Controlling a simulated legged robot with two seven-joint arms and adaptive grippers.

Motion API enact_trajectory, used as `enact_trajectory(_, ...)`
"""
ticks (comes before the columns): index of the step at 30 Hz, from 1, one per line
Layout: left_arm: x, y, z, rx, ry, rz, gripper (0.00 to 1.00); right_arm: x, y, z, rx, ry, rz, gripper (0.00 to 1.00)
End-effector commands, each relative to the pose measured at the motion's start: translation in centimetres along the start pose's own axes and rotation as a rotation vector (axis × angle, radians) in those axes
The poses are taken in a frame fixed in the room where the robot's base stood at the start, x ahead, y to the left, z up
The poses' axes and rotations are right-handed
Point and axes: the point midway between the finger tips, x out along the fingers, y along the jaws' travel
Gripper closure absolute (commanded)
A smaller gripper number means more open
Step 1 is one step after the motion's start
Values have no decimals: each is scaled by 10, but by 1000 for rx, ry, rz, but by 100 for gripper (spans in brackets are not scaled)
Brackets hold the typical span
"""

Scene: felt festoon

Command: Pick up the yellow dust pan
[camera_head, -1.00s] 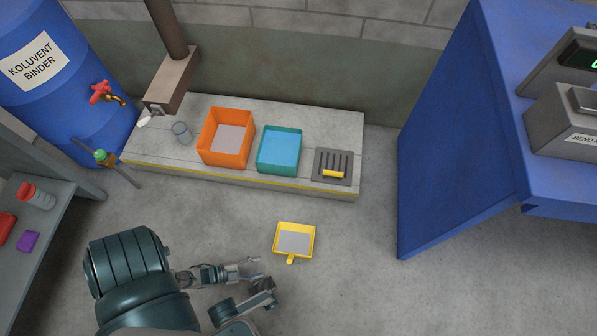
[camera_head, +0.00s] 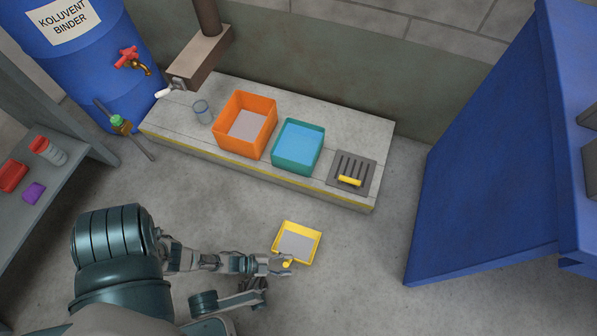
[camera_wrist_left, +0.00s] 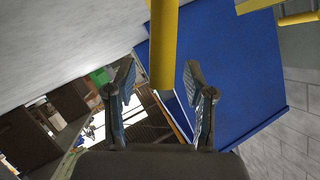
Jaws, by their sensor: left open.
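The yellow dust pan (camera_head: 298,242) lies on the concrete floor in front of the low ledge, with a grey inside and a short yellow handle pointing toward me. My left gripper (camera_head: 287,265) is at this handle in the head view. In the left wrist view the gripper (camera_wrist_left: 160,78) is open, and the yellow handle (camera_wrist_left: 163,45) runs down between its two fingers, with no clear contact on either side. The fingers partly hide the handle in the head view. My right gripper is not in view.
A blue cabinet (camera_head: 470,170) stands right and a blue barrel (camera_head: 85,80) far left. The floor around the pan is clear.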

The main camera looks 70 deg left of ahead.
Motion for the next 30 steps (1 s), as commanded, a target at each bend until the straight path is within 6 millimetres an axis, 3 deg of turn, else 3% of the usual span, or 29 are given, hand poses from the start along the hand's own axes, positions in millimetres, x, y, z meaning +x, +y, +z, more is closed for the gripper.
enact_trajectory(4, 0, -1, -1, 1, 1, -1, 46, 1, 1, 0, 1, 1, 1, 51)
enact_trajectory(11, 0, -1, -1, 3, 0, -1, 100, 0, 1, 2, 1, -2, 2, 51)
enact_trajectory(30, 2, -10, -10, 4, 6, -5, 100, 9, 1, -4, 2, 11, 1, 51)
